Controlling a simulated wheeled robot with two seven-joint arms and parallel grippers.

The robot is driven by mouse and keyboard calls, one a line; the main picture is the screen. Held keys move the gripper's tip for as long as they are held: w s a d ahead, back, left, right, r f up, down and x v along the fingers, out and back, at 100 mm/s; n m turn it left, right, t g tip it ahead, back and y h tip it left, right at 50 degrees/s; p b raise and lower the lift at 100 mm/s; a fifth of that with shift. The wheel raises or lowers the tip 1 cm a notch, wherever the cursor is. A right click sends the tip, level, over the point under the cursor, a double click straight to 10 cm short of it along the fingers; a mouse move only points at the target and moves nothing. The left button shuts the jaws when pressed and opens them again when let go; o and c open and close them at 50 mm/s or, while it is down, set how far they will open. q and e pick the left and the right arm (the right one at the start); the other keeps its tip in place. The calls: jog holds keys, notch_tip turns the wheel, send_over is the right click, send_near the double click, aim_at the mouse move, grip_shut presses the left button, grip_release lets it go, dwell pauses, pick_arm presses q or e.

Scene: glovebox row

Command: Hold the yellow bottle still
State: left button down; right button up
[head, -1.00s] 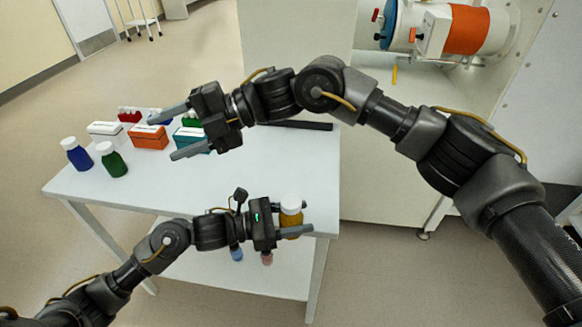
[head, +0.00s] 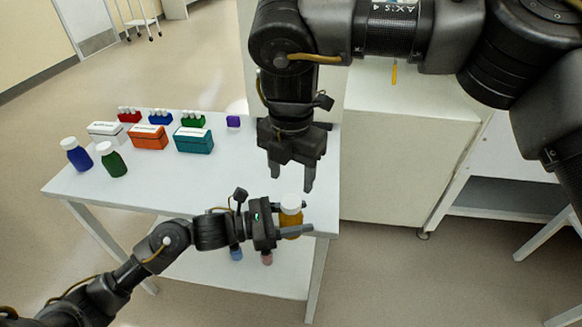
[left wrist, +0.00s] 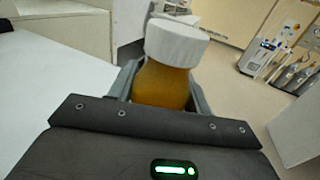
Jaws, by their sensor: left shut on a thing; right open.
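The yellow bottle (head: 291,218) is amber-yellow with a white cap. It is upright near the right front corner of the white table (head: 235,205). My left gripper (head: 294,231) is shut on its body, with the cap clear above the fingers. The left wrist view shows the bottle (left wrist: 160,86) between the two fingers, its lower part hidden behind the gripper body. My right gripper (head: 291,180) is open and empty. It points down just behind the bottle and appears above it in the head view.
A blue bottle (head: 77,156) and a green bottle (head: 112,161) stand at the table's left. White, orange and teal boxes (head: 194,141) and small vial racks are behind them. A purple item (head: 233,122) sits at the back. The table's middle is clear.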

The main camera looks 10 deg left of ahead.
aim_at(291, 201)
notch_tip(291, 201, down, 7)
dwell(0.4)
jog(key=c, duration=1)
jog(key=n, duration=0.2)
jog(key=shift+n, duration=0.4)
jog(key=shift+r, duration=0.3)
jog(key=shift+r, duration=0.85)
